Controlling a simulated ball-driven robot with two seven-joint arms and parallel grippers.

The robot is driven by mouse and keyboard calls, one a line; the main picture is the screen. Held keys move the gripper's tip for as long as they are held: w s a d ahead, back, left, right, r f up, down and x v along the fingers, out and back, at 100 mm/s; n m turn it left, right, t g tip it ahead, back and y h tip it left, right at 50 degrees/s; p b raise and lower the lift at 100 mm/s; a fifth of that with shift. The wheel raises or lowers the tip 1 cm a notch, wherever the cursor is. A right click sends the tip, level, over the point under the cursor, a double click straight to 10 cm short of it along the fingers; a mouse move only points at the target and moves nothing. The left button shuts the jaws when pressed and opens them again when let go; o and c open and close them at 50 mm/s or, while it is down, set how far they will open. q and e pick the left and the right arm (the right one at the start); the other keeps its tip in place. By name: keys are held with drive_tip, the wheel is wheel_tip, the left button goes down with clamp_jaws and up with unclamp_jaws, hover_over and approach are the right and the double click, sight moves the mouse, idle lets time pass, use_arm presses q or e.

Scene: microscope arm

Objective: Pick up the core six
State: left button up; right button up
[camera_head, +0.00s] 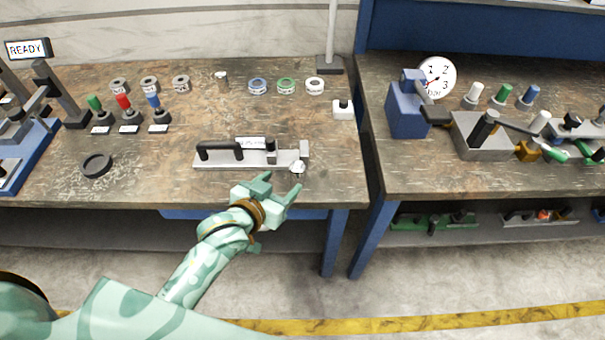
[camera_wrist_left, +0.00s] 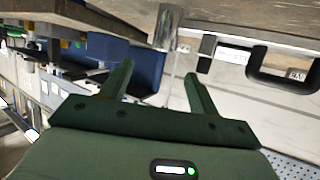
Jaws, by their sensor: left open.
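My left gripper (camera_head: 281,184) is open and empty just off the bench's front edge, in front of a flat grey fixture (camera_head: 218,162). It also shows in the left wrist view (camera_wrist_left: 158,70), with its fingers apart. A small pale piece (camera_head: 297,167) is at the fixture's right end, just beyond the fingertips. In the left wrist view a clear grey cylinder (camera_wrist_left: 167,30) shows beyond the fingers, not between them. I cannot read a mark that tells which thing is core six. My right gripper is not in view.
The fixture has a black handle (camera_head: 220,146) and a label (camera_head: 250,143). Several ring-shaped pieces (camera_head: 258,87) stand along the back. A black ring (camera_head: 96,165) lies at left. A white block (camera_head: 343,109) is at the right edge. A second bench (camera_head: 450,185) stands beyond a gap.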

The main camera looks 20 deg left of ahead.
sight(294, 171)
use_arm(q)
drive_tip(key=b+x, duration=0.1)
drive_tip(key=x, duration=0.4)
drive_tip(key=shift+w+f, duration=0.2)
drive_tip(key=shift+f, duration=0.05)
drive_tip(key=b+x, duration=0.1)
drive_tip(key=x, duration=0.1)
drive_tip(key=b+x, duration=0.1)
drive_tip(key=x, duration=0.1)
drive_tip(key=shift+w+a+f, duration=0.1)
drive_tip(key=shift+w+f, duration=0.1)
drive_tip(key=shift+f, duration=0.35)
drive_tip(key=shift+w+b, duration=0.25)
drive_tip(key=shift+b, duration=0.05)
drive_tip(key=shift+r, duration=0.1)
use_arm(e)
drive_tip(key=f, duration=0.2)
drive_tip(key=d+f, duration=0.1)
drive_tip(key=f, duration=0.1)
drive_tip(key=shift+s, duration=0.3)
use_arm(q)
clamp_jaws()
